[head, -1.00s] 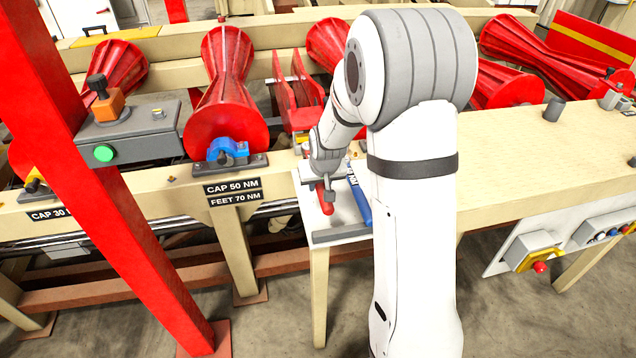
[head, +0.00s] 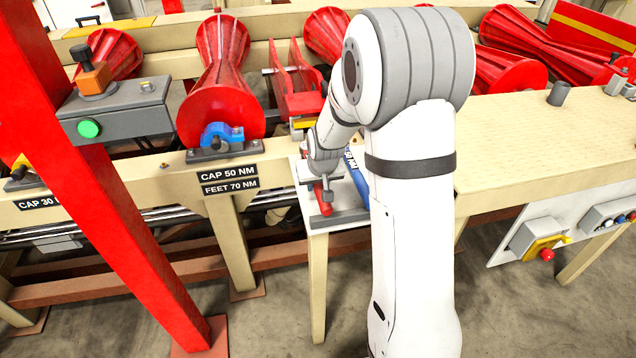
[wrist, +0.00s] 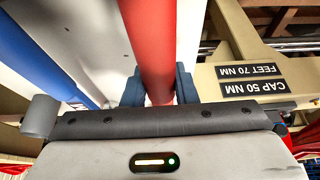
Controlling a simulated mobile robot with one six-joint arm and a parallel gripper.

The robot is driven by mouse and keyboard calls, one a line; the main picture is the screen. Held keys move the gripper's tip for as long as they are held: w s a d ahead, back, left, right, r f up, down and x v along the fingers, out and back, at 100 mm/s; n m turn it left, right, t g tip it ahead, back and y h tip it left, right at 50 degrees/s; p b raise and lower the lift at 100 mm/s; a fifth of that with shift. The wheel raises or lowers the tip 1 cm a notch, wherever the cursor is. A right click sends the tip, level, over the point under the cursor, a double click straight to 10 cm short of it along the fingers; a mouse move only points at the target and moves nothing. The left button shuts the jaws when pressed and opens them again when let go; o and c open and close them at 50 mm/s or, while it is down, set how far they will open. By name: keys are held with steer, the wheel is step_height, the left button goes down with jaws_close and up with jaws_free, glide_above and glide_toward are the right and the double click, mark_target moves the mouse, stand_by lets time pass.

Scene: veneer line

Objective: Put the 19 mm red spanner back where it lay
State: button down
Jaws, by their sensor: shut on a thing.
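The red spanner (wrist: 152,40) runs up the middle of the wrist view, between the two fingers of my gripper (wrist: 158,90). My gripper is shut on its red handle. In the head view the red spanner (head: 322,198) shows as a short red piece below my gripper (head: 324,182), over the small white table (head: 316,222). I cannot tell whether the spanner touches the table top. Its ends and any size mark are hidden.
A blue-handled tool (head: 356,178) lies beside the spanner on the table, partly behind my arm. A bearing with a blue cap (head: 222,136) stands to the left, above the "CAP 50 NM" and "FEET 70 NM" labels (head: 229,181). A red post (head: 110,200) stands farther left.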

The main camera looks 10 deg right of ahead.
steer(key=shift+f+b, duration=0.55)
steer(key=shift+b, duration=0.1)
stand_by(0.4)
steer(key=c, duration=1.1)
jaws_free()
steer(key=shift+r+p, duration=2.35)
steer(key=shift+r, duration=1.65)
steer(key=shift+g, duration=0.8)
steer(key=s+r, duration=0.4)
steer(key=s, duration=0.5)
steer(key=s+r, duration=0.3)
steer(key=s, duration=0.7)
steer(key=s+r, duration=0.4)
steer(key=s, duration=0.5)
steer(key=shift+s+a+r, duration=0.25)
steer(key=shift+r, duration=0.1)
